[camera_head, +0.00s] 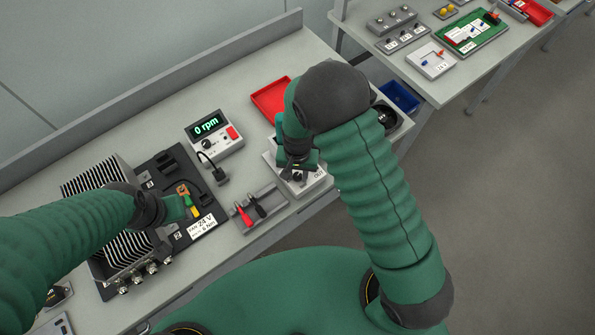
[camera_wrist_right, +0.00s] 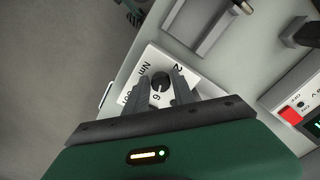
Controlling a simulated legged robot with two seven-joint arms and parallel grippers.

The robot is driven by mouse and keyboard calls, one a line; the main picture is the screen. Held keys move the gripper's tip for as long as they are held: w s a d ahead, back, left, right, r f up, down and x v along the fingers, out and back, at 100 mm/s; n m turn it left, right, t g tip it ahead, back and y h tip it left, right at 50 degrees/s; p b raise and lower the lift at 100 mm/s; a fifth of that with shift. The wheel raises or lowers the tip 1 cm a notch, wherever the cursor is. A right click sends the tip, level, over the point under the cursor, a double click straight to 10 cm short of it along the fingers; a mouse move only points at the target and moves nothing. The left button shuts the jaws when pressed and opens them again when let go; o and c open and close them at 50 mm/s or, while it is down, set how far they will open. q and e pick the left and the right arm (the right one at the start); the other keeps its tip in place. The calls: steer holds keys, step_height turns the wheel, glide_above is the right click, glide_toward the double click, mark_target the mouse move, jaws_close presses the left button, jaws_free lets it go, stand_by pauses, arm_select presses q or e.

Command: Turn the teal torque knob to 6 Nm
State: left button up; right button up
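A white box with a printed dial (camera_wrist_right: 197,78) lies under my right gripper; "Nm", "2" and "6" are legible on it. A small dark round knob (camera_wrist_right: 160,85) sits at its middle; its teal colour and pointer do not show clearly. My right gripper (camera_wrist_right: 161,76) has its two fingers apart, one on each side of the knob, with white face showing between. In the head view my right gripper (camera_head: 297,168) points down over the white box (camera_head: 313,183) and hides most of its face. My left gripper (camera_head: 180,207) is low over the black board; its fingers are unclear.
A meter reading "0 rpm" (camera_head: 213,134) stands left of the white box. A grey tray with red and black tools (camera_head: 262,207) lies in front of it. A red tray (camera_head: 270,99) is behind. A finned grey unit (camera_head: 97,182) stands at the left.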

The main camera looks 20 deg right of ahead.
mark_target(297, 176)
steer(key=o, duration=0.3)
steer(key=shift+w+r, duration=0.1)
steer(key=shift+w+r, duration=0.1)
steer(key=shift+r, duration=0.25)
step_height(297, 176, up, 16)
steer(key=shift+b, duration=0.65)
steer(key=shift+s+d+f+n+t+b, duration=0.55)
steer(key=shift+s+d+f+n, duration=0.45)
steer(key=shift+s, duration=0.7)
steer(key=shift+s+d+f+n+t+b, duration=0.3)
steer(key=shift+s+d+f+n+b, duration=0.35)
steer(key=shift+s+d, duration=0.9)
steer(key=shift+s+d+f+n+t+b, duration=0.45)
steer(key=shift+s+d+f+n+b, duration=0.3)
steer(key=shift+s, duration=1.15)
